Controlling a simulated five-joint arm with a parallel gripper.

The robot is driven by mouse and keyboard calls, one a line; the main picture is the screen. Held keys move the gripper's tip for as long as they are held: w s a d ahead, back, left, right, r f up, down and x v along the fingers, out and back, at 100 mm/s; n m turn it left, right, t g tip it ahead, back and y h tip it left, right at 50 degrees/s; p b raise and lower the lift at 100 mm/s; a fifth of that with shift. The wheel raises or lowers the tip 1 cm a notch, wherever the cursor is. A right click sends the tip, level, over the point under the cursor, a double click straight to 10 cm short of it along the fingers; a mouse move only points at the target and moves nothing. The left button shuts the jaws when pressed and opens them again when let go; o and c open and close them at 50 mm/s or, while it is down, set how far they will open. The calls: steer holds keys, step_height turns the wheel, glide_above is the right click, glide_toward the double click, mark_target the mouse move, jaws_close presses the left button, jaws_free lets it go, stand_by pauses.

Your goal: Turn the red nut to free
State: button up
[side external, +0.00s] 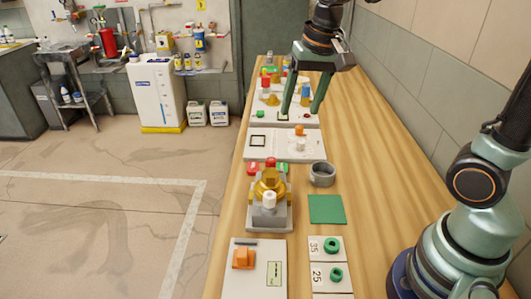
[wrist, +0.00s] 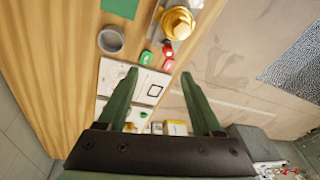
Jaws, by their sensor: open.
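A gold valve body (side external: 272,186) stands on a grey block on the wooden bench, and a red piece (side external: 270,162), likely the red nut, shows at its top. In the wrist view the gold body (wrist: 177,22) is at the top edge, with the red piece (wrist: 167,49) just below it. A red pad (side external: 253,168) and a green pad (side external: 283,169) lie beside the valve. My gripper (side external: 300,114) is open and empty, fingers pointing down, over the panels beyond the valve. It is apart from the red piece. Any marking for free is too small to read.
A grey ring (side external: 322,174) and a green square (side external: 327,209) lie right of the valve. A white panel (side external: 255,275) and numbered plates with green rings (side external: 332,245) are nearer. Several small coloured parts stand on the far panel. Bare bench runs along the right.

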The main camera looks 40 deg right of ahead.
steer(key=s+d+n+t, duration=0.1)
steer(key=s+n+t, duration=0.2)
steer(key=s+n, duration=0.2)
steer(key=shift+s+f+n, duration=0.3)
steer(key=shift+s, duration=1.05)
stand_by(0.6)
